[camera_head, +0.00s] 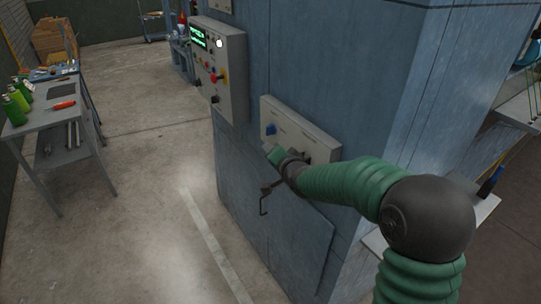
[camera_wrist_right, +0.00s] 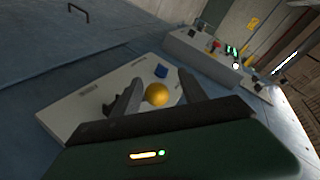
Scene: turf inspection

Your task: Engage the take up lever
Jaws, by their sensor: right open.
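A light grey control panel (camera_head: 322,143) is mounted on the blue machine's side. It also shows in the right wrist view (camera_wrist_right: 72,118), with a blue knob (camera_wrist_right: 161,71), a dark control partly hidden behind a finger, and a yellow ball knob (camera_wrist_right: 157,95). The yellow ball looks like the end of a lever, but its shaft is hidden and the panel labels are unreadable. My right gripper (camera_wrist_right: 159,78) is open, with its fingers either side of the yellow ball. Contact cannot be told. In the head view my right arm covers part of the panel. My left gripper is not in view.
An upper control box (camera_head: 222,75) with a green display, red button and knobs is left of the panel. A door handle (camera_head: 263,206) sits below it. A workbench (camera_head: 50,112) with green bottles stands far left. The floor (camera_head: 150,200) between is clear.

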